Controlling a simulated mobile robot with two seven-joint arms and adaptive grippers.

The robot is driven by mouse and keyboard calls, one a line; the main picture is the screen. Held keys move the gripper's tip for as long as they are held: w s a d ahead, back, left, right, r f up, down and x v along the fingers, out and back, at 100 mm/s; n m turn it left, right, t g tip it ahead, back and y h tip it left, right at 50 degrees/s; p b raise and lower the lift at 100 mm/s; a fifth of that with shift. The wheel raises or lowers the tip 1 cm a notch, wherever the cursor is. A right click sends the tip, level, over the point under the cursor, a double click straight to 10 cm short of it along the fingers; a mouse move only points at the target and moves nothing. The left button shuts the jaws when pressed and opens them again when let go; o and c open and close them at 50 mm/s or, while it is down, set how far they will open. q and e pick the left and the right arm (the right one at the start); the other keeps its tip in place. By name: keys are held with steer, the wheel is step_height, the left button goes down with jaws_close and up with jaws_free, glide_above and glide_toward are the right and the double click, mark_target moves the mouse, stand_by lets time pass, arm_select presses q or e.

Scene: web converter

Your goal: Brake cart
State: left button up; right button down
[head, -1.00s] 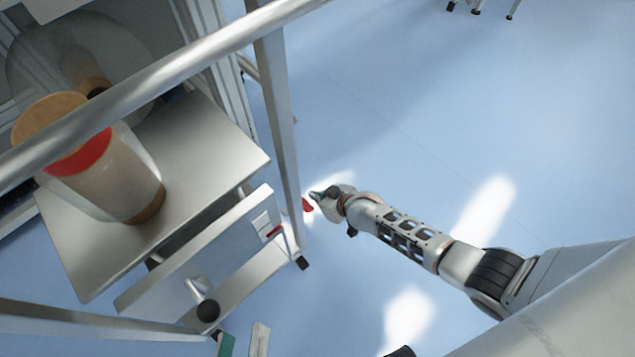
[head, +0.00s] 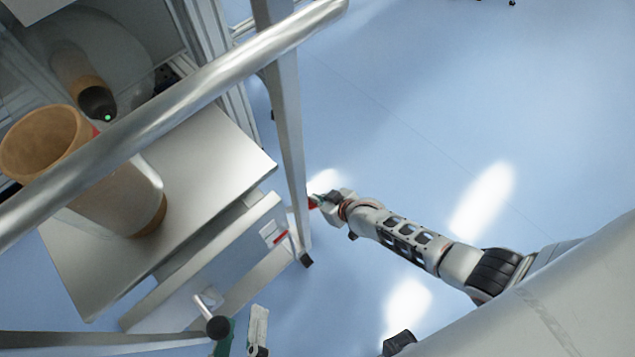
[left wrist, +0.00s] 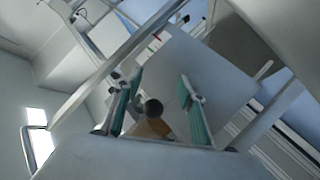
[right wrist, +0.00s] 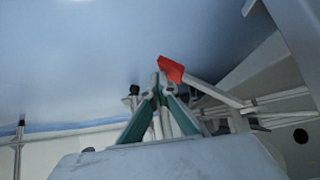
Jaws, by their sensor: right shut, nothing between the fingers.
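The cart is a silver metal frame with a flat top (head: 225,150) on the left of the head view. A red brake tab (head: 312,203) sticks out by its right upright. My right gripper (head: 320,199) is shut and empty beside this tab. In the right wrist view the red tab (right wrist: 171,69), on a grey lever, is right at the shut fingertips (right wrist: 160,80); I cannot tell if they touch. My left gripper (head: 241,334) is open at the cart's front, by a handle with a black knob (head: 217,327). In the left wrist view a dark knob (left wrist: 153,108) shows between the open fingers.
A brown-and-clear roll (head: 105,180) stands on the cart top. A thick silver rail (head: 180,105) crosses above it. Machine framing (head: 205,50) stands behind the cart. The blue floor (head: 430,110) to the right is clear.

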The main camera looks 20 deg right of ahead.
steer(key=shift+s+f, duration=0.15)
steer(key=v, duration=1.2)
stand_by(0.6)
